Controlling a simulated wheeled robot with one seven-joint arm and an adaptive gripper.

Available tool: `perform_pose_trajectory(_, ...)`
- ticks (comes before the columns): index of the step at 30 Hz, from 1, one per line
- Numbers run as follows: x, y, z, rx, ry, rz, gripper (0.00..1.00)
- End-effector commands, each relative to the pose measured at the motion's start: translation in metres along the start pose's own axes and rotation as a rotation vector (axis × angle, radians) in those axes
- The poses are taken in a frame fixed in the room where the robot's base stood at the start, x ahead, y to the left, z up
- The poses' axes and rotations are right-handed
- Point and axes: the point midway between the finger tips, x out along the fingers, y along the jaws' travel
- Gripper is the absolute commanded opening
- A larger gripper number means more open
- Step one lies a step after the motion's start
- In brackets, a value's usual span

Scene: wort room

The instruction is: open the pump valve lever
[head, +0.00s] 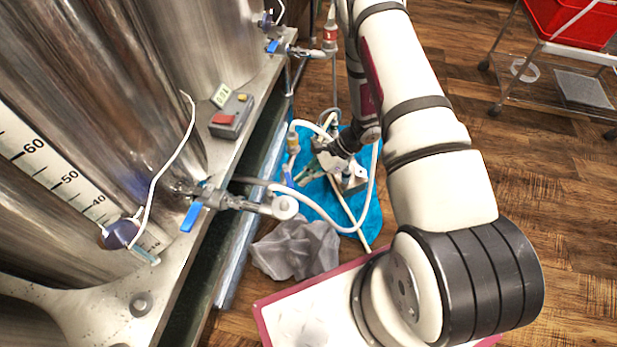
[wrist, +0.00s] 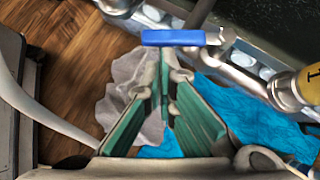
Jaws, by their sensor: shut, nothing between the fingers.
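The pump valve's blue lever (head: 288,175) sits by the hoses just above the blue cloth in the head view. In the wrist view, the blue lever (wrist: 180,38) lies crosswise just beyond my fingertips. My gripper (head: 308,172) reaches down over the cloth from the right, its tips close to the lever. In the wrist view my gripper (wrist: 170,75) has its green-padded fingers drawn together at the tips, with nothing held. I cannot tell whether the tips touch the lever. The pump (head: 350,177) is partly hidden by my wrist and the hoses.
Steel tanks (head: 100,90) stand on a metal ledge at left, with another blue-handled valve (head: 192,216) and a grey switch box (head: 230,117). A blue cloth (head: 368,218) and crumpled grey cloth (head: 297,249) lie on the floor. A cart (head: 560,50) stands right; wooden floor is free before it.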

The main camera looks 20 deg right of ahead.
Motion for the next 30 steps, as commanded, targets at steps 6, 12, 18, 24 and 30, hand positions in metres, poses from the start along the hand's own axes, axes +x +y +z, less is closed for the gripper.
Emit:
perform_pose_trajectory(6, -0.0002, 0.0001, 0.0, 0.003, 0.0, -0.003, 0.0)
perform_pose_trajectory(12, -0.0003, 0.0003, 0.0001, 0.034, -0.001, -0.034, 0.0)
perform_pose_trajectory(18, 0.0003, 0.0007, 0.0004, 0.053, -0.001, -0.052, 0.0)
perform_pose_trajectory(24, 0.0008, 0.0015, 0.0008, 0.076, -0.001, -0.075, 0.0)
perform_pose_trajectory(30, 0.0022, 0.0019, 0.002, 0.1, -0.001, -0.098, 0.0)
